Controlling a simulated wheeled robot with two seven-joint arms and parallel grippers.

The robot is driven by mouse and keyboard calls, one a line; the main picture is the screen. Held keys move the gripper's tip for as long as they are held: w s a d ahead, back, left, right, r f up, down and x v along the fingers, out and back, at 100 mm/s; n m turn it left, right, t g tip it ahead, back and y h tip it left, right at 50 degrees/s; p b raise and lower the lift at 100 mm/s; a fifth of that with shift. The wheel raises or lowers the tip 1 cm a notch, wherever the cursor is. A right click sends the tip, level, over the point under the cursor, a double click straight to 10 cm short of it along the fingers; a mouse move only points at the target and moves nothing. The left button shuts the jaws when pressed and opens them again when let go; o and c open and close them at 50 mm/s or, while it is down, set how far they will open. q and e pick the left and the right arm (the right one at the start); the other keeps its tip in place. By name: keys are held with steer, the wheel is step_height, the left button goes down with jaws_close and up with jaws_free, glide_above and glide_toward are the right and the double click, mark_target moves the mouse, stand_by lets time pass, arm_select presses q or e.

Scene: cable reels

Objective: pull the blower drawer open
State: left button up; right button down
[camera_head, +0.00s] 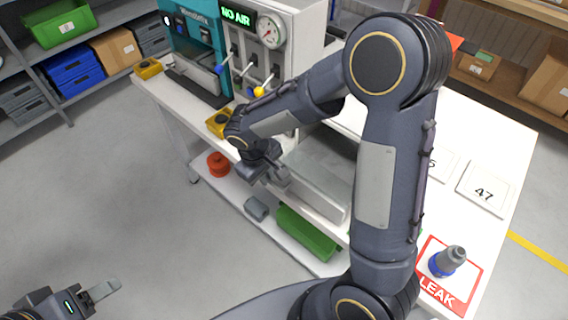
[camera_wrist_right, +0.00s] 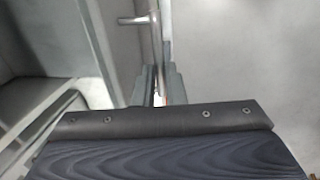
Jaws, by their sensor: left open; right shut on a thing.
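The blower drawer (camera_head: 318,192) is a pale grey unit at the bench's front edge, left of my right forearm. My arm covers part of it, and I cannot tell how far it stands out. My right gripper (camera_head: 270,176) is at its left end, shut on the drawer's handle. In the right wrist view the metal bar handle (camera_wrist_right: 155,35) runs down between my fingers (camera_wrist_right: 160,85), beside the pale front panel. My left gripper (camera_head: 103,290) is open and empty at the lower left, over the floor, far from the drawer.
A teal and grey machine (camera_head: 245,50) with a gauge, levers and a "NO AIR" display stands on the bench. A lower shelf holds a green bin (camera_head: 307,232) and a red part (camera_head: 218,163). A blue-grey part (camera_head: 447,261) stands on the LEAK card. The floor at left is clear.

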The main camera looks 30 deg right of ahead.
steer(key=s+a+b, duration=0.2)
steer(key=s+a, duration=0.1)
steer(key=a, duration=0.6)
steer(key=shift+s, duration=0.4)
steer(key=c, duration=1.5)
jaws_free()
steer(key=shift+r, duration=0.15)
step_height(320, 180, up, 7)
steer(key=a, duration=0.1)
steer(key=shift+s+a+r, duration=0.2)
steer(key=shift+s+a, duration=0.05)
steer(key=shift+s, duration=0.05)
